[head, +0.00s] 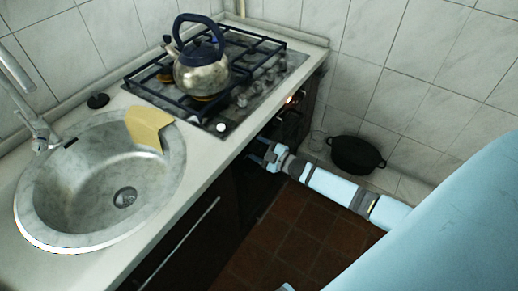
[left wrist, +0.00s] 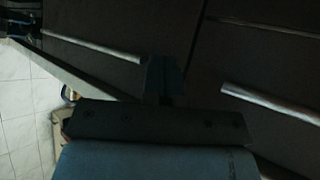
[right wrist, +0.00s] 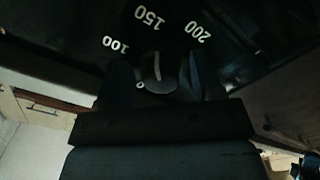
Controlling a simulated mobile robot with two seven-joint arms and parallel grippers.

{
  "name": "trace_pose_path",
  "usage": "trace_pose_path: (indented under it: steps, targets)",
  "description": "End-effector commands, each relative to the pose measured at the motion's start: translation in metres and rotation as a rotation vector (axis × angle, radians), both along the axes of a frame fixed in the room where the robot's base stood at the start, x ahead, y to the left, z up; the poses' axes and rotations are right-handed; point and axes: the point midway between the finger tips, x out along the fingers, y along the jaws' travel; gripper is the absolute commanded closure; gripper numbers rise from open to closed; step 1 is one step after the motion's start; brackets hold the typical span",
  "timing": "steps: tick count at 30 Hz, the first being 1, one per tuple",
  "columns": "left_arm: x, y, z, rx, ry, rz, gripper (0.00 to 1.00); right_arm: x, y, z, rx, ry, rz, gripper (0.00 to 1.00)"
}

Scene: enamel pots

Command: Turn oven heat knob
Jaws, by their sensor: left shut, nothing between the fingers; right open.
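The oven heat knob (right wrist: 158,85) shows in the right wrist view as a dark round knob with a pale pointer line. White numbers 100, 150 and 200 are printed around it on the black panel (right wrist: 95,22). My right gripper (right wrist: 160,80) is open, with one finger on each side of the knob; I cannot tell whether they touch it. In the head view my right gripper (head: 264,157) is at the dark oven front, where the knob is hidden. My left gripper (left wrist: 163,72) is shut and empty in front of dark cabinet fronts.
A kettle (head: 203,72) stands on the gas hob (head: 262,78) above the oven. A sink (head: 60,205) with a yellow cloth-like piece (head: 147,126) is at left. The brown tiled floor (head: 275,240) is clear.

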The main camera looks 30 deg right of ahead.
Motion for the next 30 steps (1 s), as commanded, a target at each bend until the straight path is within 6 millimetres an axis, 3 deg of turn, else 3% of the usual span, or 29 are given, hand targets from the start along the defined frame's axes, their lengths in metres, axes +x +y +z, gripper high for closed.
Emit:
trace_pose_path:
  steps: [8, 21, 30]
  targets:
    - [0.0, 0.002, 0.0, 0.005, 0.0, -0.002, 1.0, -0.019, -0.007, -0.001, -0.001, 0.003, 0.001, 0.39]
    - [0.0, 0.006, 0.0, 0.017, -0.003, -0.009, 1.0, -0.105, -0.044, -0.001, -0.002, 0.002, 0.001, 0.39]
    - [0.0, 0.003, 0.001, 0.009, -0.003, -0.004, 1.0, -0.127, -0.053, 0.0, 0.0, -0.001, 0.001, 0.39]
